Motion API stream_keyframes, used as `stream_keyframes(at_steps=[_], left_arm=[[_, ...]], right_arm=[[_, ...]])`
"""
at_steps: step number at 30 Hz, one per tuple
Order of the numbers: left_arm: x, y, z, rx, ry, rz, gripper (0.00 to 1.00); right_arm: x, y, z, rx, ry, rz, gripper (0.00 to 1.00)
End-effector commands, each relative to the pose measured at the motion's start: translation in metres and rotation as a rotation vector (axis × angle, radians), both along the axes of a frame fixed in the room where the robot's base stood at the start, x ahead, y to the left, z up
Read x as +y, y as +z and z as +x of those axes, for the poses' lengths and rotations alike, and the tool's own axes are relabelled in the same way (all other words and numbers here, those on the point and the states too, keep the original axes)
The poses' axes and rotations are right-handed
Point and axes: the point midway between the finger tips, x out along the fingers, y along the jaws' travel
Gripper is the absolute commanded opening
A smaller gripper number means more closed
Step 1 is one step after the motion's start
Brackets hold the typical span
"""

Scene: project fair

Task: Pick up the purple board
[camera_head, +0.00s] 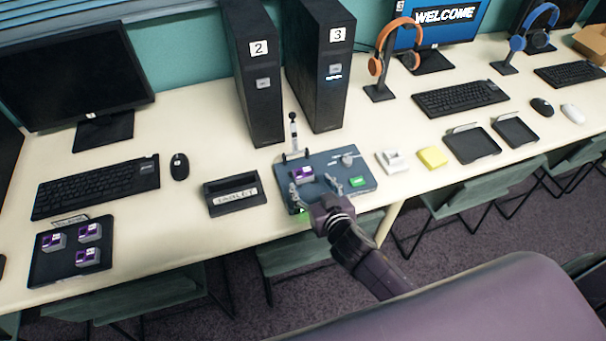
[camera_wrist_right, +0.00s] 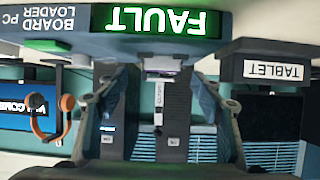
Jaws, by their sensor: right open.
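A purple board (camera_head: 301,175) sits on the blue-grey board loader (camera_head: 330,163), left of its middle. Three similar purple boards (camera_head: 88,232) lie on a dark tray (camera_head: 60,273) at the far left. My right gripper (camera_head: 319,188) is at the loader's front edge, close to the board there, with its jaws apart and nothing between them. In the right wrist view the open fingers (camera_wrist_right: 152,105) frame the loader's lever and a partly hidden pale and purple part. A green FAULT display (camera_wrist_right: 163,22) shows on the loader's front. My left gripper is not in view.
A black tablet holder (camera_head: 235,196) stands left of the loader. Towers 2 (camera_head: 258,80) and 3 (camera_head: 322,75) stand behind it. A white block (camera_head: 392,161) and a yellow block (camera_head: 432,157) lie to its right. The table between the tray and tablet holder is clear.

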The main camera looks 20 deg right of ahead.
Motion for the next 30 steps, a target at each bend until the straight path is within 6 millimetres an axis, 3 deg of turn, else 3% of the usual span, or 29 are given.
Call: stream_keyframes(at_steps=[15, 25, 30], left_arm=[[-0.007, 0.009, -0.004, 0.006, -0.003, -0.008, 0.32], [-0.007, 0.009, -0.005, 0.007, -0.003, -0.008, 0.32], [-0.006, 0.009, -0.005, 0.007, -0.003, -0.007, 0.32]], right_arm=[[0.005, -0.018, 0.048, 0.002, 0.000, -0.001, 0.61], [0.006, -0.021, 0.051, 0.003, 0.000, -0.001, 0.61], [0.006, -0.021, 0.051, 0.003, 0.000, 0.000, 0.42]])
